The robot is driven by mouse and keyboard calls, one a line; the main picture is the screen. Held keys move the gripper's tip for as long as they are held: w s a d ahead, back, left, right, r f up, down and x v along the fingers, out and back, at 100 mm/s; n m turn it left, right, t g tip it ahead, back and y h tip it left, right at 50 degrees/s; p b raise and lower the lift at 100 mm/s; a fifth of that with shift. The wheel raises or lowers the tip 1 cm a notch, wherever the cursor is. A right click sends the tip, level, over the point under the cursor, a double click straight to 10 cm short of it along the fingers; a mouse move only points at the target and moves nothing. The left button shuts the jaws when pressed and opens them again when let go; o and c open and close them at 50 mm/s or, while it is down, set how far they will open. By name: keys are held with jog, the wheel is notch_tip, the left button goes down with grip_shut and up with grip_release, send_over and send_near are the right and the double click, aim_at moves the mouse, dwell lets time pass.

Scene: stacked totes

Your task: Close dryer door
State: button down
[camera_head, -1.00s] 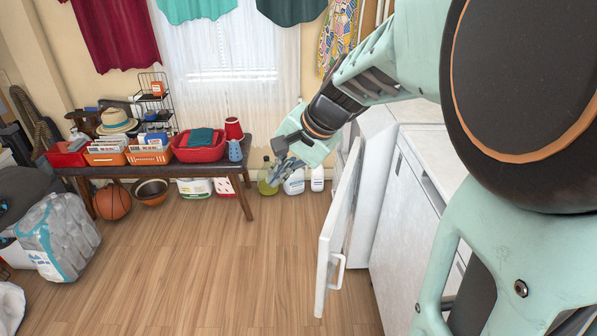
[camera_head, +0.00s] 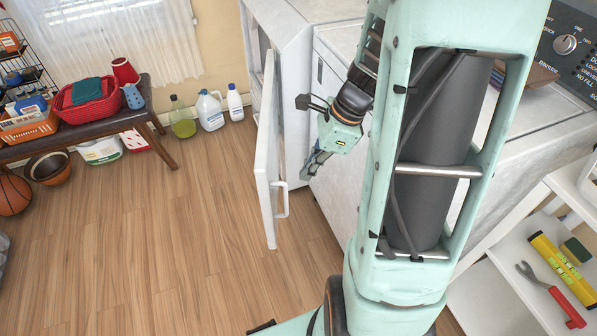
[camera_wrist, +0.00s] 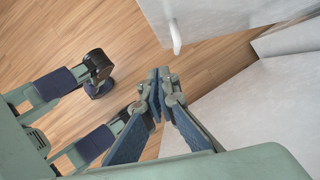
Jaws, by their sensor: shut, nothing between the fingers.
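The white dryer door (camera_head: 266,165) stands open, swung out from the front of a white machine (camera_head: 292,28). Its white handle (camera_head: 283,200) is on the side facing right. In the wrist view the door (camera_wrist: 205,18) is at the top, with its handle (camera_wrist: 176,38) pointing down toward my gripper. My gripper (camera_head: 311,174) is to the right of the door, in front of the machines, and looks apart from the door. In the wrist view my gripper (camera_wrist: 160,82) is shut and empty.
A second white machine (camera_head: 335,60) stands right of the first. A white shelf (camera_head: 500,285) with tools is at the lower right. Bottles (camera_head: 210,112) stand by the wall, and a bench (camera_head: 90,125) with baskets is at the left. The wood floor (camera_head: 150,230) left of the door is clear.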

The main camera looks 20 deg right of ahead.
jog(key=w+a+f+b, duration=0.2)
jog(key=a+f, duration=0.4)
jog(key=f, duration=0.1)
jog(key=shift+w+a+f+b, duration=0.25)
jog(key=shift+a+b, duration=0.1)
